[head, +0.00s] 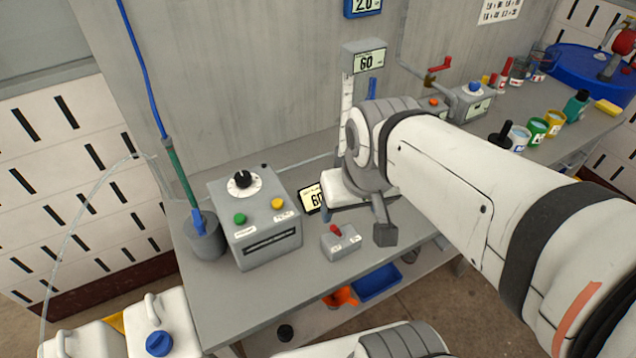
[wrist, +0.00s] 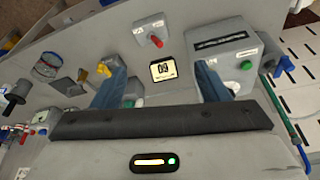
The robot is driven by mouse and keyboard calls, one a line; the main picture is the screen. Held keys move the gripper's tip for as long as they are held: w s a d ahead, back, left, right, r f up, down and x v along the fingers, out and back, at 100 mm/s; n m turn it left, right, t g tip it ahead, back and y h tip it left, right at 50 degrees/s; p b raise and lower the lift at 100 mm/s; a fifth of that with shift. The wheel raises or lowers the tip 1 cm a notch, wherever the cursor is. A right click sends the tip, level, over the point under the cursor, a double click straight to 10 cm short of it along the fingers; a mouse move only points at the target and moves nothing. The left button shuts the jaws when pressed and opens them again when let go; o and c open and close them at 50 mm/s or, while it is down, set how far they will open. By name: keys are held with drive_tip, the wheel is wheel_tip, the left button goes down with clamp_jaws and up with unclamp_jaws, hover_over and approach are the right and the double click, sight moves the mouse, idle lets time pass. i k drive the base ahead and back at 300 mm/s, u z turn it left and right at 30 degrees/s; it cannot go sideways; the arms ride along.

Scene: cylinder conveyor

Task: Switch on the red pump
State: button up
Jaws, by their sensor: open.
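A small grey switch box (head: 341,243) with a red lever (head: 336,230) and a label on either side stands near the bench's front edge. In the head view the lever leans to the left. The same box (wrist: 146,27) shows in the wrist view with its red lever (wrist: 156,41), beyond my fingertips. My gripper (wrist: 160,72) is open and empty, its blue fingers apart, with a small display (wrist: 163,70) seen between them. In the head view my arm hides much of the gripper. A red device (head: 623,41) stands by the blue tub at the far right; I cannot tell if it is the pump.
A control box (head: 268,248) with a black dial and green and yellow buttons stands left of the switch box. A grey cup (head: 206,242) with a blue-green rod is beside it. Jars and bottles (head: 538,130) line the right of the bench. The wall is behind.

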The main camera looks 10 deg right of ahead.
sight(340, 235)
drive_tip(key=z, duration=0.3)
drive_tip(key=k, duration=1)
drive_tip(key=u, duration=0.3)
